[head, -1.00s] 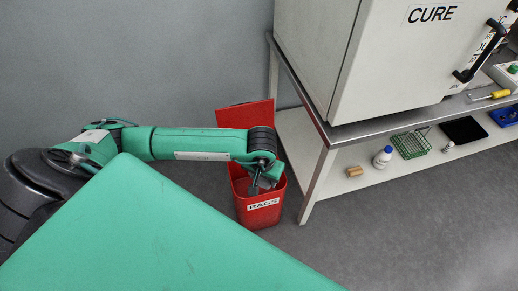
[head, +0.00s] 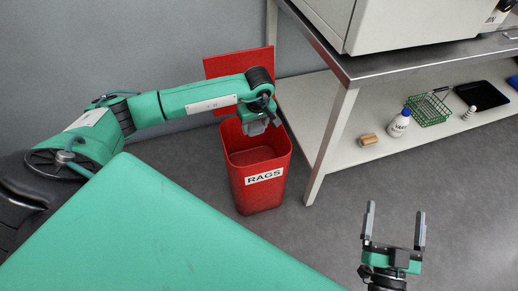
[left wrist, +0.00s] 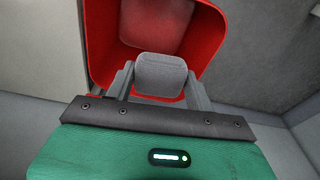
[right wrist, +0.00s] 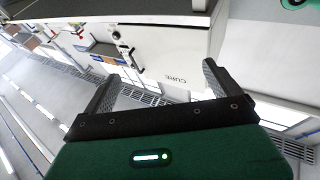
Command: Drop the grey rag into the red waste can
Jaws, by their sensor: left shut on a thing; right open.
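The red waste can (head: 262,195), labelled RAGS, stands on the floor with its lid (head: 238,64) open at the back. It also shows in the left wrist view (left wrist: 103,45), its mouth beyond the fingers. My left gripper (head: 258,122) is over the can's mouth, pointing down, shut on the grey rag (left wrist: 161,74). The rag sits between both fingers as a small block; in the head view it shows only partly below the gripper (head: 255,128). The can's inside looks empty where visible. My right gripper (head: 393,225) is open and empty, at the lower right, apart from the can.
A metal bench (head: 370,64) with a white lower shelf (head: 345,158) stands right of the can. On the shelf are a tan block (head: 368,139), a bottle (head: 399,123), a green wire basket (head: 428,108) and a black tray (head: 481,95). The floor ahead is clear.

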